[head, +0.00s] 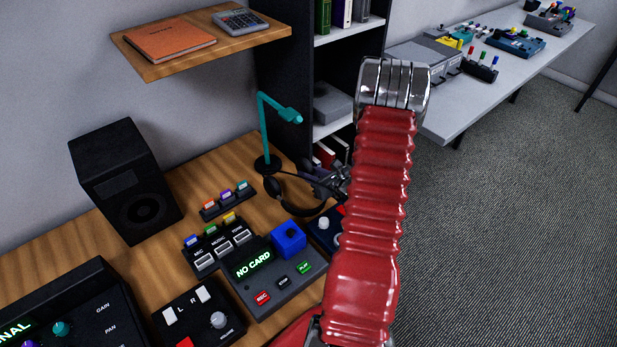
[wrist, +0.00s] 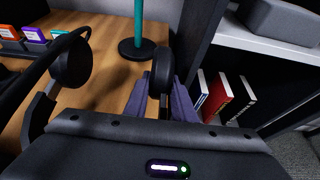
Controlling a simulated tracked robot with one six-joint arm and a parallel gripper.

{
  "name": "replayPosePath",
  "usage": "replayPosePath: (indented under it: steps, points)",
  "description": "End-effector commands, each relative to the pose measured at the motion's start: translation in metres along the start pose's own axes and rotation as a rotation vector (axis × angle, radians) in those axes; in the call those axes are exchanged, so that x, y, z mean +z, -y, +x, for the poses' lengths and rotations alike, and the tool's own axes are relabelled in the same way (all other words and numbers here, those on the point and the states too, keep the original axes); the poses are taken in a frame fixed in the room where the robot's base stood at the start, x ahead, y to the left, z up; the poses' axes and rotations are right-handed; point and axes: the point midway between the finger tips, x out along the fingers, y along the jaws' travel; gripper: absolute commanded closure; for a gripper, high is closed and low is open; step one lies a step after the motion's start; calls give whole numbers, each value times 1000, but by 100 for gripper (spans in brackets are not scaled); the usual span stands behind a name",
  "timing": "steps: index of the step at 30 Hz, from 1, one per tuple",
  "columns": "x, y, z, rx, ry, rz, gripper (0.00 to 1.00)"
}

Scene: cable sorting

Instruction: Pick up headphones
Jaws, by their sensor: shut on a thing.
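The black headphones (head: 274,190) are at the right end of the wooden desk, in front of the teal lamp. My gripper (head: 338,182) is at their right side in the head view, shut on them. The jaws are small and dark there, so the exact grip is hard to see.
The teal lamp (head: 264,140) stands close behind. A bookshelf (head: 285,70) stands at the desk's right end.

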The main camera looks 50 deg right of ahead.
Motion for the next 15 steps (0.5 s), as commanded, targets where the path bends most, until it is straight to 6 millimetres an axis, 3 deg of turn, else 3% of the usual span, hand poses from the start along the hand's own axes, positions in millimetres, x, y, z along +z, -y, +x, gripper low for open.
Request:
replayPosePath:
  steps: [15]
  points:
    - [66, 0, -27, 0, 2, -2, 100]
